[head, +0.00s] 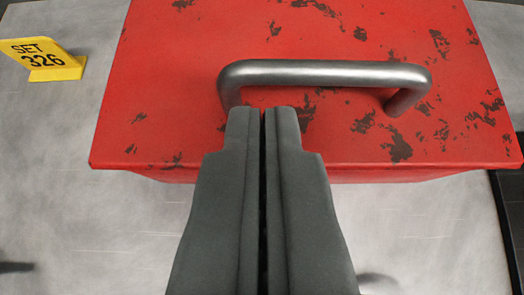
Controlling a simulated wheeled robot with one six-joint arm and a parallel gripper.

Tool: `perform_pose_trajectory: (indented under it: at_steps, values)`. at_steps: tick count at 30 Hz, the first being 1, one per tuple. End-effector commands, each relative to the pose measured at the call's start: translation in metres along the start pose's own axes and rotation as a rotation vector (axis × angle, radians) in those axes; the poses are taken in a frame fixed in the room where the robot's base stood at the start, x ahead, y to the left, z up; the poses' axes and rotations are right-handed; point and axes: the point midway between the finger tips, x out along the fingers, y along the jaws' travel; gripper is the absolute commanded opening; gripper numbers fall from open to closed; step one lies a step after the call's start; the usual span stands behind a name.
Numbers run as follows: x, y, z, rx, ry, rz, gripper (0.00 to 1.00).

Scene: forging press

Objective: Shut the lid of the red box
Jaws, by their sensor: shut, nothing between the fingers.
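The red box's lid (180,100) fills the upper middle of the view, with worn dark patches in its paint. A grey metal bar handle (325,72) stands on it near the front edge. My gripper (262,112) is shut with nothing between its fingers. Its fingertips overlap the lid's front part in the picture, just below the left part of the handle. I cannot tell whether they touch it. The lid's far edge is out of view, and whether the lid is fully down cannot be told.
A yellow sign (45,58) reading "SET 326" stands to the left of the box. The grey metal surface (90,235) is mostly clear in front and left. A dark edge (508,220) runs along the lower right.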

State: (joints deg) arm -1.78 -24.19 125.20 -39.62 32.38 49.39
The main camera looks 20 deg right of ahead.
Motion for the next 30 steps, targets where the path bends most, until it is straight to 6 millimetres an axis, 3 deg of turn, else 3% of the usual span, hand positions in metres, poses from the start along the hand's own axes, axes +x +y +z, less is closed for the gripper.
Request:
perform_pose_trajectory:
  at_steps: [1,21,30]
  values:
    - [-0.002,-0.001,-0.005,0.001,0.000,0.000,0.00]
    - [-0.055,-0.001,0.066,-0.001,0.001,-0.002,0.00]
    - [-0.062,-0.001,0.076,0.000,0.000,-0.001,0.00]
